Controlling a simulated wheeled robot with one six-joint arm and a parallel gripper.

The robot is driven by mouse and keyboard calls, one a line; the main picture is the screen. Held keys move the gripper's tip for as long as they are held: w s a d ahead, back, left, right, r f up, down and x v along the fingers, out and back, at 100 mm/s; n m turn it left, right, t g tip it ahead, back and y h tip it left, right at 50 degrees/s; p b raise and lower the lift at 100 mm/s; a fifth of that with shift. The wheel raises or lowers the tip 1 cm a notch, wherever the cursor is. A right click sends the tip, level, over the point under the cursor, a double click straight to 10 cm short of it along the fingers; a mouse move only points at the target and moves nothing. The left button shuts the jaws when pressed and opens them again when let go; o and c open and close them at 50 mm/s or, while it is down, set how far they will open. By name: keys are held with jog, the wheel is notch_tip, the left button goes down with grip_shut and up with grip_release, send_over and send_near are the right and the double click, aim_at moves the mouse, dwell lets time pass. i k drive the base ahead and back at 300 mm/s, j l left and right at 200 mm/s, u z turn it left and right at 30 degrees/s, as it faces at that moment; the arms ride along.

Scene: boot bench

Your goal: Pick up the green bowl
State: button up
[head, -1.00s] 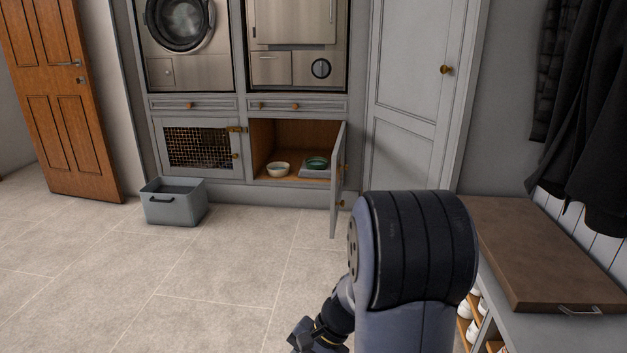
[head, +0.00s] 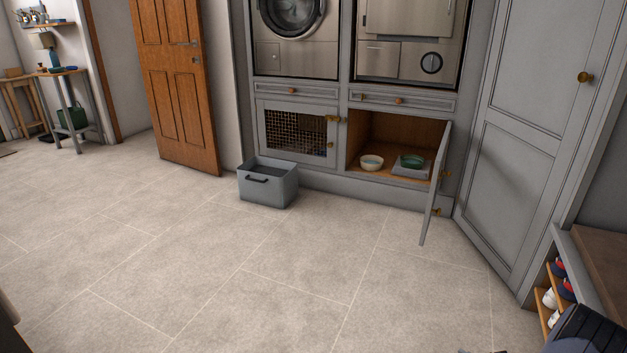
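The green bowl (head: 411,161) sits inside the open lower cupboard (head: 400,130), on a grey slab or mat (head: 409,172) at the right of its floor. A cream bowl (head: 371,162) stands to its left, apart from it. The cupboard door (head: 437,185) is swung open on the right side, out toward the room.
A grey bin (head: 268,184) with a dark handle stands on the floor left of the open cupboard. A mesh-fronted door (head: 296,135) is shut beside it. A shoe bench (head: 600,265) is at the right. The tiled floor in front is clear.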

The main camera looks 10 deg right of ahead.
aim_at(413, 162)
jog(key=i, duration=1.95)
jog(key=i+z, duration=0.15)
jog(key=i, duration=0.35)
jog(key=i+j+z, duration=0.15)
jog(key=i, duration=0.3)
jog(key=i+j+z, duration=0.2)
jog(key=i, duration=0.3)
jog(key=i+j+z, duration=0.15)
jog(key=i, duration=0.3)
jog(key=i+l, duration=1)
jog(key=i, duration=0.2)
